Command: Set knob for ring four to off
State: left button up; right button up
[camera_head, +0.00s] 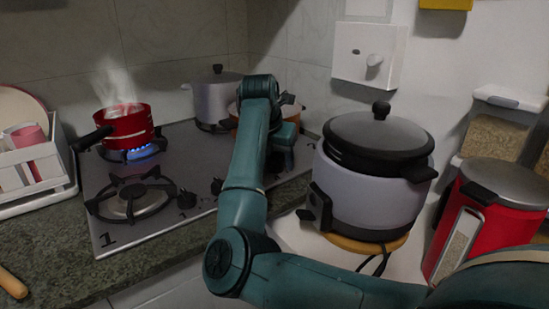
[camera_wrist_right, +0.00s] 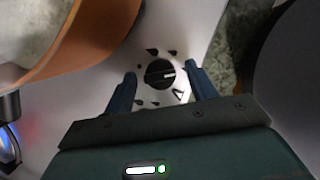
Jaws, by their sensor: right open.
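The black round knob (camera_wrist_right: 160,74) sits on the pale hob surface between the fingers in the right wrist view. A light line marks its face, small dark marks ring it, and a "4" shows beside it. My right gripper (camera_wrist_right: 161,70) is open, one finger on each side of the knob; I cannot tell whether either touches it. In the head view my right arm reaches over the hob's right side, with the hand (camera_head: 284,137) partly seen and knob four hidden. The orange pot (camera_wrist_right: 82,45) is close to the knob. My left gripper is not in view.
A blue glow (camera_wrist_right: 8,142) shows near the orange pot. A steaming red pan (camera_head: 127,127) stands over a blue flame. Ring one (camera_head: 131,198) is bare. A grey pot (camera_head: 214,99) stands at the back; a rice cooker (camera_head: 365,195) stands right of the arm.

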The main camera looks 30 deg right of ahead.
jog(key=shift+c, duration=0.6)
jog(key=c, duration=0.9)
